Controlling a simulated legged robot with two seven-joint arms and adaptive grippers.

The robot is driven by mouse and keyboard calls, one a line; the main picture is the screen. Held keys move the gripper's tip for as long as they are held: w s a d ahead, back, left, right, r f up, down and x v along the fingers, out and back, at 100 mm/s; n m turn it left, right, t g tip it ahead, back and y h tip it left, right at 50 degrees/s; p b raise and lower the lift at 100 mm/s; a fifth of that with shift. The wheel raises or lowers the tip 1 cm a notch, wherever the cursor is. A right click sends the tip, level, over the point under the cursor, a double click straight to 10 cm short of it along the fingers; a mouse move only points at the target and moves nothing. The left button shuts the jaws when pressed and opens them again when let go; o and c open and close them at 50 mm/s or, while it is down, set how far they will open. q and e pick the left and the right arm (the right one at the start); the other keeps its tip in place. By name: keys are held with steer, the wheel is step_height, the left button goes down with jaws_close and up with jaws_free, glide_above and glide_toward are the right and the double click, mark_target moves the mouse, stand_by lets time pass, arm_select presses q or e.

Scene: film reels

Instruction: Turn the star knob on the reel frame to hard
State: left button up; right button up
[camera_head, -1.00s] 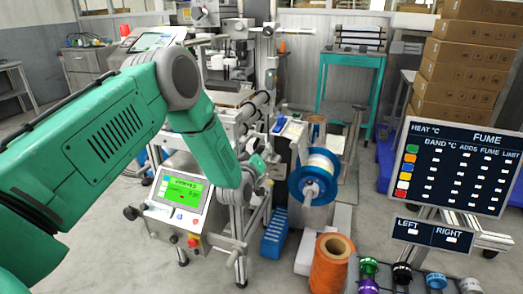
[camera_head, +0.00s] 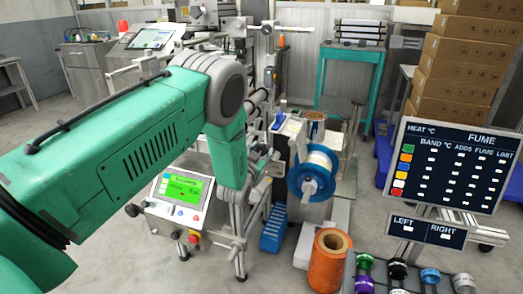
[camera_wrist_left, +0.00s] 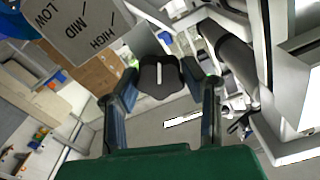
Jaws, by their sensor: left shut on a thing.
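The star knob (camera_wrist_left: 160,76) is dark and lobed, with a white pointer line that runs upright in the left wrist view. My left gripper (camera_wrist_left: 162,82) is shut on it, with one finger on each side. In the head view this gripper (camera_head: 262,166) is at the reel frame (camera_head: 295,150), left of the blue-flanged reel (camera_head: 314,173); the knob cannot be made out there. A grey plate (camera_wrist_left: 78,25) marked LOW, MID and HIGH is at the wrist view's upper left. I see no "hard" label. My right gripper is not in view.
A control box with a green screen (camera_head: 184,189) stands below my left arm. An orange spool (camera_head: 328,260), a blue bin (camera_head: 273,230) and a rack of small coloured spools (camera_head: 398,272) are in front. The FUME board (camera_head: 455,165) stands at right.

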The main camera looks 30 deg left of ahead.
arm_select(q)
steer(key=m, duration=0.3)
steer(key=m+b, duration=0.1)
steer(key=m, duration=0.3)
steer(key=f+m, duration=0.1)
steer(key=m, duration=0.2)
steer(key=shift+s+d, duration=0.1)
steer(key=shift+s, duration=0.1)
steer(key=shift+m, duration=0.4)
steer(key=o, duration=1.2)
steer(key=shift+c, duration=0.2)
steer(key=shift+w+r, duration=0.1)
steer(key=shift+r, duration=0.1)
